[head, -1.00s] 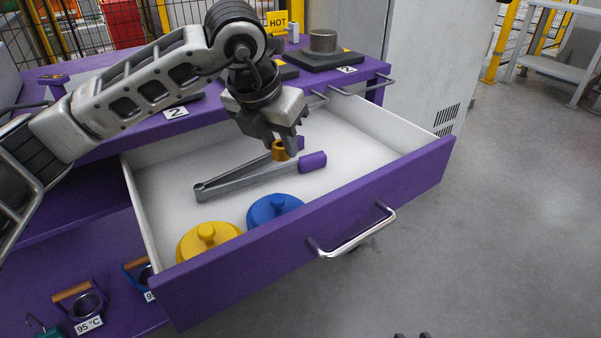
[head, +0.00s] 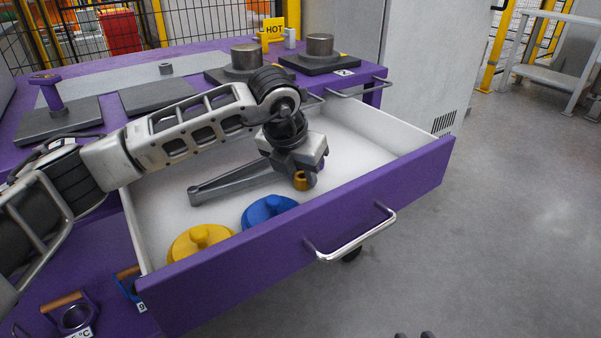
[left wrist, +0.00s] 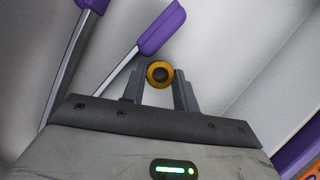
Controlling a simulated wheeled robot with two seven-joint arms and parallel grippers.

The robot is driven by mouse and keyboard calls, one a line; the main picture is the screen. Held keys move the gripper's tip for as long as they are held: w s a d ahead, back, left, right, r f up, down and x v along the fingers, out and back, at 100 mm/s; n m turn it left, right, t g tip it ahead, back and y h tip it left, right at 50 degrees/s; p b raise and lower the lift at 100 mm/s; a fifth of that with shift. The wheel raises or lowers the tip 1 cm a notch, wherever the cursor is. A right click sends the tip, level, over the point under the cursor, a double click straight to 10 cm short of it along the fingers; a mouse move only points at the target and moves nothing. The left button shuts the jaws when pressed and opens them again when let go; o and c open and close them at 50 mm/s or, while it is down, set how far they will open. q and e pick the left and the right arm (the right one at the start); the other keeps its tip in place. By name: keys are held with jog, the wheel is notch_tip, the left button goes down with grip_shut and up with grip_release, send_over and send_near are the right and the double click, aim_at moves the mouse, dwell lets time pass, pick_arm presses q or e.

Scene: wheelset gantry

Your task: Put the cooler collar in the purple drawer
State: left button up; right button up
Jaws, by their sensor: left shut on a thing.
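The purple drawer (head: 300,248) is pulled open, with a white inside. My left gripper (head: 303,178) is low inside it, near the front wall on the right half. It is shut on a small gold collar (head: 300,181). In the left wrist view the gold collar (left wrist: 160,74), with a dark centre, sits between the two fingertips. I take this as the task's collar; no temperature mark shows on it. Whether it touches the drawer floor is unclear. Two small dark tips at the bottom edge look like my right gripper (head: 413,335), mostly out of frame.
Grey tongs with purple grips (head: 235,185) lie beside the gripper in the drawer. A yellow lid (head: 200,243) and a blue lid (head: 268,210) are at the front left. The drawer's right side is free.

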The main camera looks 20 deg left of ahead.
pick_arm(q)
jog(key=shift+f, duration=0.1)
pick_arm(e)
jog(key=shift+f, duration=0.1)
pick_arm(q)
jog(key=o, duration=0.7)
